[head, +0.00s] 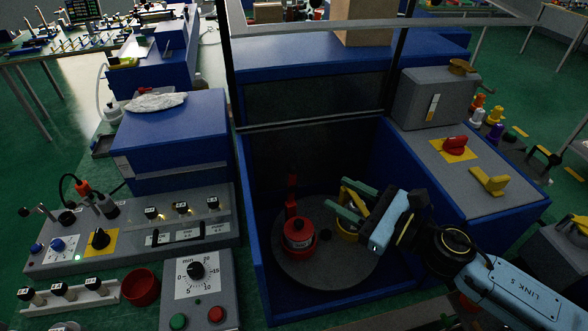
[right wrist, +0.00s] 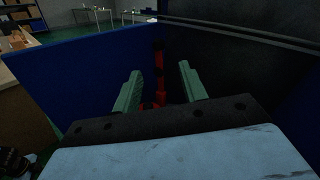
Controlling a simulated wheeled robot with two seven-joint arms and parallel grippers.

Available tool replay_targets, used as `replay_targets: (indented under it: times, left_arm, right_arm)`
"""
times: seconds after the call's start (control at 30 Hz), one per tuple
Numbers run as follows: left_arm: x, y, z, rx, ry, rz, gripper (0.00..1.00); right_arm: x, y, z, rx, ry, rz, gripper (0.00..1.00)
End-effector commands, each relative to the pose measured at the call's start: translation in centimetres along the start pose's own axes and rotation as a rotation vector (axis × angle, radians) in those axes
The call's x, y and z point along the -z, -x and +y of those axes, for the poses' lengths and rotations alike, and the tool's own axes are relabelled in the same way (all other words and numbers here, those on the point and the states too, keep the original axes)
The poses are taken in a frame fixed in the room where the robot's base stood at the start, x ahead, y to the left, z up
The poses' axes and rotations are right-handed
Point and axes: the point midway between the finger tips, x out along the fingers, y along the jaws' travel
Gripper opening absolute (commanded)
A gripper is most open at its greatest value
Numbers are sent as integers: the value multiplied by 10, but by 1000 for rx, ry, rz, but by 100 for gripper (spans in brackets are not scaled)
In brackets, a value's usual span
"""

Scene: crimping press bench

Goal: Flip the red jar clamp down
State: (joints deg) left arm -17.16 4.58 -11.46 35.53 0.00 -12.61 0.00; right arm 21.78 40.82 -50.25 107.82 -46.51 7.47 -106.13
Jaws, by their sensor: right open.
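The red jar (head: 298,236) sits on a round grey turntable (head: 320,270) inside the blue press enclosure. The red jar clamp (head: 291,204) stands upright behind the jar, its handle pointing up. In the right wrist view the red clamp (right wrist: 159,65) shows beyond and between my fingertips. My right gripper (head: 334,193) is open, with green fingers pointing left towards the clamp, apart from it in the head view. A yellow jar with a yellow clamp (head: 347,222) is partly hidden behind my right gripper. My left gripper is not in view.
The enclosure's blue walls (head: 254,230) close in the turntable at the sides, with a dark panel at the back. A control box with a dial (head: 196,280) stands at front left. A grey-topped blue cabinet (head: 470,200) with red and yellow handles stands at right.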

Motion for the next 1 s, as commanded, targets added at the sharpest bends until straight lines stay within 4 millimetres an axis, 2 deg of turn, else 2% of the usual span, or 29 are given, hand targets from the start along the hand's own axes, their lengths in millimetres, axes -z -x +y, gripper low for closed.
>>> replay_targets:
  times: [0.4, 0.6, 0.8, 1.0]
  left_arm:
    - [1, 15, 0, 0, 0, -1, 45]
    - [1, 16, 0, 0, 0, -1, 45]
    - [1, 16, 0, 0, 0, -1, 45]
    - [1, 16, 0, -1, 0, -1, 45]
  right_arm:
    - [-4, -83, 0, 0, -2, -3, 42]
    - [-2, -114, 0, 0, -2, -2, 42]
    - [-2, -126, 0, 0, -1, 0, 42]
    - [-2, -127, 0, 0, -1, -1, 42]
